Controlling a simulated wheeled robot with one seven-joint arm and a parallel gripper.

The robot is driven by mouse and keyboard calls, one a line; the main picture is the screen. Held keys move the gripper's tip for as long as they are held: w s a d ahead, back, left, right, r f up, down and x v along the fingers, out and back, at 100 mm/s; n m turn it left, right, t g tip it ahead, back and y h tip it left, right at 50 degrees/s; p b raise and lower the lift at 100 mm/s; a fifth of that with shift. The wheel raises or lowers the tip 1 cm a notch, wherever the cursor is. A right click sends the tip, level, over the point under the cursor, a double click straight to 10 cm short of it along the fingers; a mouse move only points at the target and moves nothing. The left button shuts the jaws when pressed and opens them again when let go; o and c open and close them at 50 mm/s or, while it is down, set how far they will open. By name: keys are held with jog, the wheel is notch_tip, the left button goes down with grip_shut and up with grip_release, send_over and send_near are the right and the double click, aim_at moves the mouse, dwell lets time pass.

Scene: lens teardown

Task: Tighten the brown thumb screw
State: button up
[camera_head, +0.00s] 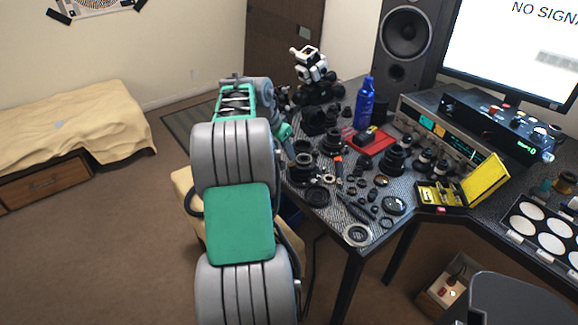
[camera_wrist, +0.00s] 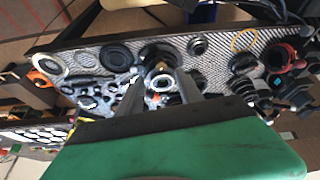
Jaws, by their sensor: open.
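My gripper (camera_wrist: 159,92) is open in the wrist view, its two grey fingers spread apart over the table's parts. Between and beyond the fingertips is a dark round lens part (camera_wrist: 150,50) with a small brownish piece (camera_wrist: 156,70) at its near side. This piece may be the brown thumb screw, but it is too small to tell. A light metal ring-like part (camera_wrist: 160,84) shows in the gap between the fingers. In the head view my arm reaches to the table's left edge, and the fingers are too small and partly hidden to make out.
The dark patterned table (camera_head: 337,228) is crowded with lens parts. A blue bottle (camera_head: 364,103), a red tray (camera_head: 372,142) and an open yellow case (camera_head: 443,194) stand on it. A white-and-black microscope-like device (camera_head: 311,66) is at the back. Bare carpet (camera_head: 110,235) lies left.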

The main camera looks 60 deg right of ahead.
aim_at(290, 165)
jog(key=x, duration=0.7)
jog(key=shift+f, duration=0.1)
jog(key=shift+c, duration=0.2)
jog(key=shift+w, duration=0.1)
grip_shut()
